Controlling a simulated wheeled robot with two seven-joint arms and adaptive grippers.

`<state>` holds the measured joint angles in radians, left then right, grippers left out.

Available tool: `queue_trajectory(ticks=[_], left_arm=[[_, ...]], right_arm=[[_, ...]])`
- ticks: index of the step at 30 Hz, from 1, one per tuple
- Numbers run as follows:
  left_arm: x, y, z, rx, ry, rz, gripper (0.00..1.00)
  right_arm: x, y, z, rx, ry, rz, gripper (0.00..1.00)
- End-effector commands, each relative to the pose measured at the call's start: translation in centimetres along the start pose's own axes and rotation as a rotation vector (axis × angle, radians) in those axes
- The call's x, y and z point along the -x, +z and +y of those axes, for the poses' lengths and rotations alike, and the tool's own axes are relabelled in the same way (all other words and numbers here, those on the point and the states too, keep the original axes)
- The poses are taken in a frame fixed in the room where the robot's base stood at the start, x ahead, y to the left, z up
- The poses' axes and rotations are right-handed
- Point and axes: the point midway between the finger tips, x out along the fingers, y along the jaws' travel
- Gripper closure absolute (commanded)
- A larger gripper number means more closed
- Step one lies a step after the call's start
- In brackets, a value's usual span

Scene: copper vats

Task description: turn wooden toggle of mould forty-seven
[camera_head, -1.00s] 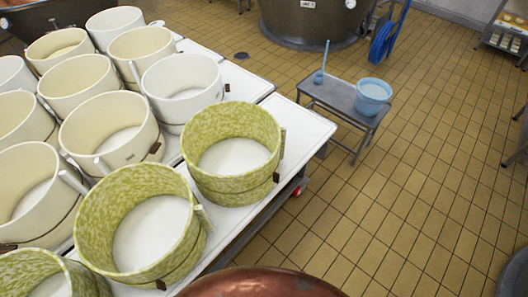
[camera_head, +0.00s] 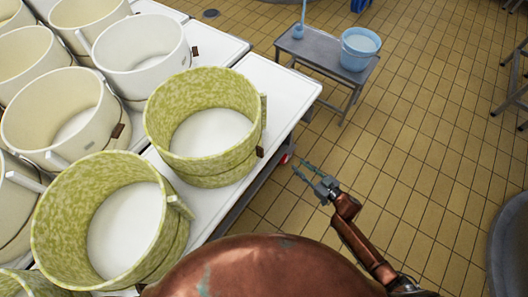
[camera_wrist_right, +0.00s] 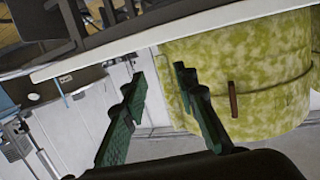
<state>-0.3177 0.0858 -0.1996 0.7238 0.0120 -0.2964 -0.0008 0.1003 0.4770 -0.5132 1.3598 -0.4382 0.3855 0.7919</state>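A green mottled mould (camera_head: 205,125) stands on the white table near its right edge. A small brown wooden toggle (camera_head: 259,152) sits low on its right side. In the right wrist view the mould (camera_wrist_right: 265,60) hangs in the upper right, with the upright toggle (camera_wrist_right: 233,98) on a thin cord around it. No number is readable on it. My right gripper (camera_head: 302,168) is open and empty, off the table's edge, to the right of the toggle and apart from it. Its fingers (camera_wrist_right: 160,75) also show in the wrist view, left of the toggle. My left gripper is out of view.
Another green mould (camera_head: 60,215) stands nearer, and several cream moulds (camera_head: 65,110) fill the left. The white table edge (camera_head: 300,88) runs beside my right gripper. A grey bench (camera_head: 320,62) holds a blue bucket (camera_head: 348,55).

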Motion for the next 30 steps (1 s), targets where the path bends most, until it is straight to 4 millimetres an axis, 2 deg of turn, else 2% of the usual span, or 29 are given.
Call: queue_trajectory(ticks=[1, 3, 6, 9, 13, 24, 30], left_arm=[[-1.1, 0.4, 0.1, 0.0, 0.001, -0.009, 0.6], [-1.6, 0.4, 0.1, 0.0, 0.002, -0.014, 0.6], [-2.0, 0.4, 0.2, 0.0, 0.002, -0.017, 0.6], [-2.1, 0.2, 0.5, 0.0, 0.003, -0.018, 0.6], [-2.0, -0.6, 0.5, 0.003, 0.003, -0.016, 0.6], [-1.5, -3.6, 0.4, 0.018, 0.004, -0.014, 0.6], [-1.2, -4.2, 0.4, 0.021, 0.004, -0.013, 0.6]], right_arm=[[-1.2, -2.7, -1.9, 0.018, -0.085, 0.055, 0.73], [-2.0, -6.3, -4.6, 0.032, -0.186, 0.113, 0.73], [-2.2, -9.6, -7.5, 0.042, -0.29, 0.161, 0.73], [-2.3, -11.1, -9.0, 0.044, -0.34, 0.182, 0.73], [-3.5, -11.8, -9.7, 0.045, -0.35, 0.187, 0.73], [-8.4, -12.5, -11.3, 0.045, -0.344, 0.185, 0.73], [-9.2, -12.7, -11.7, 0.044, -0.344, 0.184, 0.73]])
